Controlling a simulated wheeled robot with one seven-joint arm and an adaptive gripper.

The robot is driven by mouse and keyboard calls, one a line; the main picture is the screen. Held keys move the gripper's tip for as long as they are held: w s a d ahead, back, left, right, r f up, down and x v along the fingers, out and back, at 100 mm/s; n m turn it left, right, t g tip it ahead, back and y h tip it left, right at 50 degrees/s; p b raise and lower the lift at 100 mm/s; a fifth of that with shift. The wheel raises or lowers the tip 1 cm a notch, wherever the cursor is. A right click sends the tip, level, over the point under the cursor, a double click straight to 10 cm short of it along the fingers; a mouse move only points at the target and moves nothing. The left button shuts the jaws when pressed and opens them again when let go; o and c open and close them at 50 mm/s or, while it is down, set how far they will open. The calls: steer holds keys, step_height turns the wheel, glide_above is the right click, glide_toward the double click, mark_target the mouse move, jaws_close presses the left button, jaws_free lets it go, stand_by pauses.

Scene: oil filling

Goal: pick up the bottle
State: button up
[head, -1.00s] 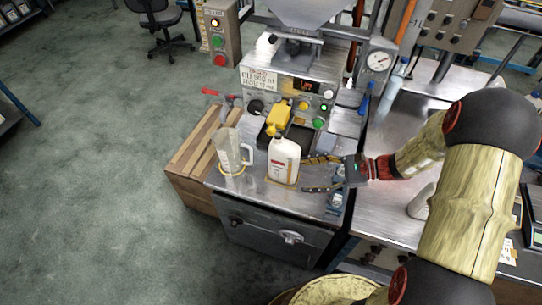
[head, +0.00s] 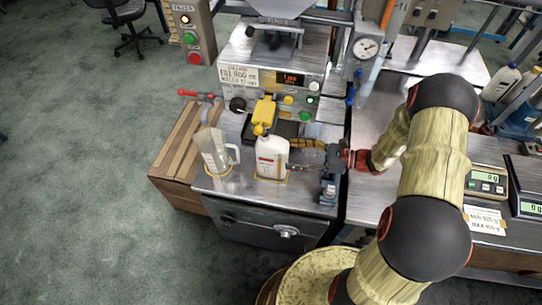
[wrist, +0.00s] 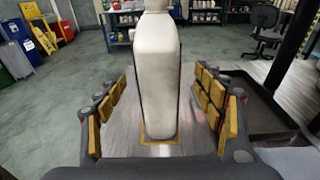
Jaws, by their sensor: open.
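The white bottle (head: 271,157) with a label stands upright on the metal bench in front of the filling machine, inside a yellow outline. In the wrist view the bottle (wrist: 157,75) stands upright ahead, between my two fingers, with a visible gap on each side. My gripper (wrist: 158,108) is open, its yellow-padded fingers spread and empty. In the head view my gripper (head: 307,156) comes from the right, close to the bottle's right side; its near finger is hard to make out there.
A clear jug (head: 214,152) stands just left of the bottle. The filling machine (head: 270,75) with its yellow nozzle part (head: 264,114) is right behind the bottle. Scales (head: 487,181) stand on the right table. Open floor lies to the left.

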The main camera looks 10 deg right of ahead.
mark_target(272, 151)
steer(key=x, duration=0.3)
steer(key=b+x, duration=0.1)
steer(key=x, duration=0.2)
steer(key=shift+a+r, duration=0.2)
steer(key=shift+a, duration=0.25)
steer(key=shift+w+a, duration=0.25)
steer(key=shift+a, duration=0.2)
steer(key=c, duration=0.3)
jaws_close()
